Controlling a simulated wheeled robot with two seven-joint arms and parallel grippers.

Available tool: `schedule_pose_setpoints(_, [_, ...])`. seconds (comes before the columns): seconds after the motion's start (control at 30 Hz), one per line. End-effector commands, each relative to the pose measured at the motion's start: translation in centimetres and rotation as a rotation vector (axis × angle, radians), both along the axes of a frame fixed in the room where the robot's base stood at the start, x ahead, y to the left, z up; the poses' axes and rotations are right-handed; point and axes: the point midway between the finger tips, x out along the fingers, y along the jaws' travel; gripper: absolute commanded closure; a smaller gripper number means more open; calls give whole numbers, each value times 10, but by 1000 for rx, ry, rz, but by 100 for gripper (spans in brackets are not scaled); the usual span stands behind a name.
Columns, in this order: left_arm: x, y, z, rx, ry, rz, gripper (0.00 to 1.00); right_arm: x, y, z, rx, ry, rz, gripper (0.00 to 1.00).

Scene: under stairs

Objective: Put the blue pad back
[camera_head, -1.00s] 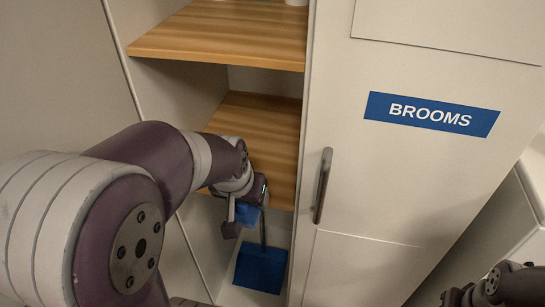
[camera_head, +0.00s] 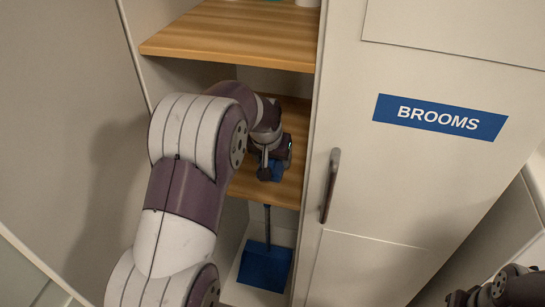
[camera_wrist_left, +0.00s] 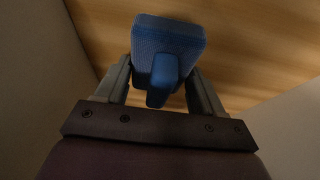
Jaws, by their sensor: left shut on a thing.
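The blue pad (camera_wrist_left: 168,40) shows in the left wrist view as a ribbed block with a blue handle (camera_wrist_left: 163,82) below it. My left gripper (camera_wrist_left: 163,85) is shut on the handle, with a finger on each side. In the head view the pad (camera_head: 270,171) is partly hidden by my left gripper (camera_head: 268,168), which is in front of the middle wooden shelf (camera_head: 265,187). I cannot tell whether the pad touches the shelf. Part of my right arm shows at the lower right of the head view; its gripper's jaws cannot be made out.
A blue dustpan-like thing (camera_head: 264,267) with a dark upright handle stands at the bottom of the cupboard. An upper wooden shelf (camera_head: 235,38) has small items at its back edge. A closed door with a BROOMS sign (camera_head: 440,117) and a handle (camera_head: 329,186) borders the right.

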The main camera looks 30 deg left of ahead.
Motion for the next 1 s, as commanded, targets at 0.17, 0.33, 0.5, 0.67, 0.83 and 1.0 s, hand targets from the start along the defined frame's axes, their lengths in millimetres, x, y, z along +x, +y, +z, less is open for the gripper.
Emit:
schedule_pose_setpoints(0.17, [0, 0, -3, 0, 1, 0, 60, 0, 0, -2, 0, 0, 0, 100])
schedule_pose_setpoints(0.33, [0, 0, -3, 0, 1, 0, 6, 0, 0, -2, 0, 0, 0, 100])
schedule_pose_setpoints(0.5, [0, 0, -3, 0, 1, 0, 6, 0, 0, -2, 0, 0, 0, 100])
schedule_pose_setpoints(0.67, [-1, 0, 4, 0, -1, 0, 6, 0, 0, 1, 0, 0, 0, 100])
schedule_pose_setpoints(0.83, [-13, -3, 37, 1, -5, 0, 6, 0, 0, 2, 0, 0, 0, 100])
schedule_pose_setpoints(1.0, [-61, -15, 46, 0, -2, 0, 6, 0, 0, -7, 0, 0, 0, 100])
